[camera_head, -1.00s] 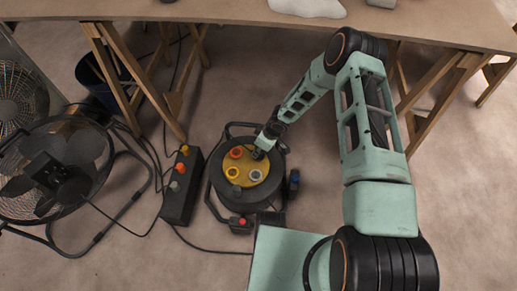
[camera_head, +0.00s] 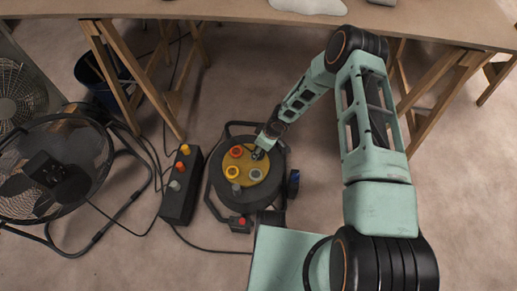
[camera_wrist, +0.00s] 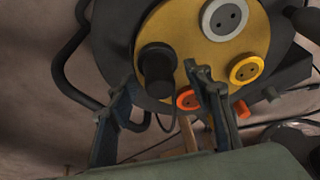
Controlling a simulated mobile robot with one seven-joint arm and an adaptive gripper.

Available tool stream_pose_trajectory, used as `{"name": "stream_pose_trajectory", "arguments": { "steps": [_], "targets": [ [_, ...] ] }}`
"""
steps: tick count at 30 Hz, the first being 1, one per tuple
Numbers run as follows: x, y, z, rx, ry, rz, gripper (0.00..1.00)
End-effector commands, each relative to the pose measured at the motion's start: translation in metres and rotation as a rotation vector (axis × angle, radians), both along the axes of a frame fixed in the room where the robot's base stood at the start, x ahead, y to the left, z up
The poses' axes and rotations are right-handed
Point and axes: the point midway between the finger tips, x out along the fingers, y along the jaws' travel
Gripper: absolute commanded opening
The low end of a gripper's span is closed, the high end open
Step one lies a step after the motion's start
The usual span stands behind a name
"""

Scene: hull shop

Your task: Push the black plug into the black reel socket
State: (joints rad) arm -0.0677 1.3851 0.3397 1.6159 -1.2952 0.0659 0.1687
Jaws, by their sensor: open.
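The cable reel (camera_head: 215,180) stands on the floor with its yellow face up, bearing orange, yellow, grey and black sockets. The black plug (camera_wrist: 158,70) stands at the black reel socket (camera_wrist: 150,50) in the wrist view. I cannot tell how deep it sits, and the plug hides much of the socket. My gripper (camera_wrist: 160,76) is open, with one finger to each side of the plug and a visible gap to each. In the head view my gripper (camera_head: 260,151) is over the right far part of the yellow face, largely hiding the plug.
A black power strip (camera_head: 178,205) with coloured plugs lies left of the reel. A floor fan (camera_head: 60,165) stands further left, with cables around it. A trestle workbench (camera_head: 200,10) crosses the back, with a dark bucket (camera_head: 100,85) beneath.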

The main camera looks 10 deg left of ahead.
Motion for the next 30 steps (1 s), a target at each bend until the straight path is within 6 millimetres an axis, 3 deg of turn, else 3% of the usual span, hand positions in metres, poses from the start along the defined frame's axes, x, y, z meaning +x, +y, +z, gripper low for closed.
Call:
{"name": "stream_pose_trajectory", "arguments": {
  "steps": [18, 30],
  "targets": [
    [-0.008, -0.029, 0.097, 0.000, -0.003, -0.002, 0.46],
    [-0.011, -0.032, 0.111, 0.000, -0.001, 0.000, 0.46]
  ]
}}
